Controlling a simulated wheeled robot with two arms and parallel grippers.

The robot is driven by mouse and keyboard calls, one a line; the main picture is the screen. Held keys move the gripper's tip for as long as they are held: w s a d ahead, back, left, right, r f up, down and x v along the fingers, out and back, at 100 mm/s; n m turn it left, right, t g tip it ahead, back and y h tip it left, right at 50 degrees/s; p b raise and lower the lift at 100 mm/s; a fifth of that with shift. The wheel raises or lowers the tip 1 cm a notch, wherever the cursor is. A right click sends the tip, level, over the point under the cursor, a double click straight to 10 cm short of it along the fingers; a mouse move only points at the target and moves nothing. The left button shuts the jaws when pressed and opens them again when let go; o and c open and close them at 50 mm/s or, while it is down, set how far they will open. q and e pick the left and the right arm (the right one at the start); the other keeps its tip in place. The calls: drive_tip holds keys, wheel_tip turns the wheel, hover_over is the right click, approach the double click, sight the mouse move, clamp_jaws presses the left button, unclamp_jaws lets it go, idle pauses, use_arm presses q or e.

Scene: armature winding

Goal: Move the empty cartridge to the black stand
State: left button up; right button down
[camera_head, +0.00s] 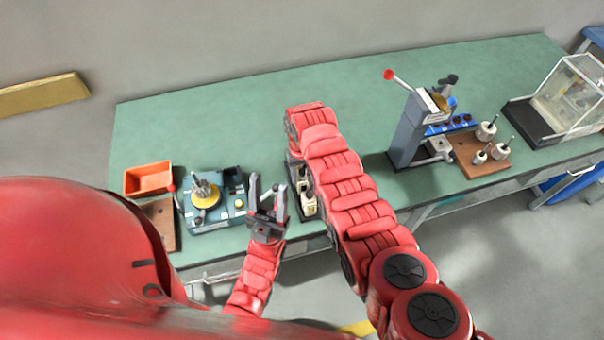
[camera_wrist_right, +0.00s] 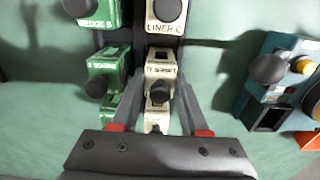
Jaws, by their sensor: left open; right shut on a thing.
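In the right wrist view, my right gripper (camera_wrist_right: 160,95) is shut on a cream cartridge (camera_wrist_right: 161,70) with a black knob and partly readable lettering. The cartridge is at the black stand (camera_wrist_right: 204,60); whether it is seated or lifted cannot be told. Another cream cartridge marked LINER C (camera_wrist_right: 165,27) is beyond it. Green cartridges, one marked WEDGE B (camera_wrist_right: 98,22), line the left side. I cannot tell which is empty. In the head view, my right arm hides much of the stand; cream cartridges (camera_head: 308,205) show beside it. My left gripper (camera_head: 268,190) is open and empty, left of the stand.
A blue winding device (camera_head: 216,208) with a yellow disc stands left of my left gripper. An orange bin (camera_head: 148,179) and brown board (camera_head: 160,222) are farther left. A grey press (camera_head: 407,135), parts board (camera_head: 470,150) and clear case (camera_head: 565,100) are right. The table's back is clear.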

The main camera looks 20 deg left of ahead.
drive_tip(key=shift+c, duration=1.7)
unclamp_jaws()
drive_tip(key=shift+r+p, duration=1.35)
drive_tip(key=shift+r, duration=0.9)
